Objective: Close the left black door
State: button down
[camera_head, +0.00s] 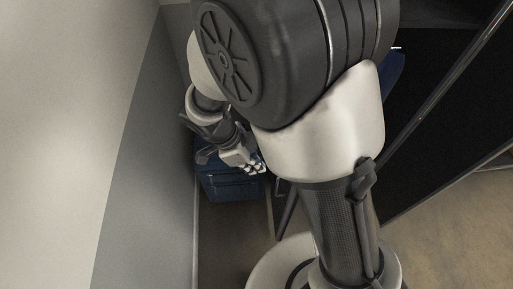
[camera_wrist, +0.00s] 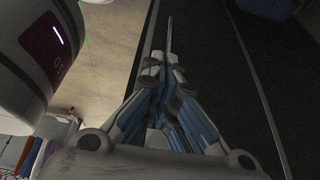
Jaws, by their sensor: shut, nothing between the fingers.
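A tall black door panel (camera_head: 440,140) stands at the right of the head view, with a thin shiny edge running diagonally and its lower edge over the brown floor. In the wrist view a long dark panel (camera_wrist: 220,60), which looks like the same door, runs behind and to the right of the fingers. My gripper (camera_wrist: 166,62) is shut and empty, its fingertips overlapping the dark panel's left side in the picture. I cannot tell whether they touch it. In the head view my gripper (camera_head: 258,166) shows small, left of my arm; my arm hides the space between it and the door.
A blue box (camera_head: 228,186) stands on the floor below my gripper, by the grey wall (camera_head: 150,150) at left. A blue thing (camera_head: 393,75) shows beside my arm. Colourful items (camera_wrist: 32,155) stand at lower left of the wrist view. Pale floor (camera_wrist: 112,60) there looks clear.

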jog(key=d+f+b, duration=0.2)
jog(key=d+f, duration=0.6)
jog(key=shift+s+f+b, duration=0.25)
jog(key=shift+f+b, duration=0.05)
jog(key=shift+f, duration=0.1)
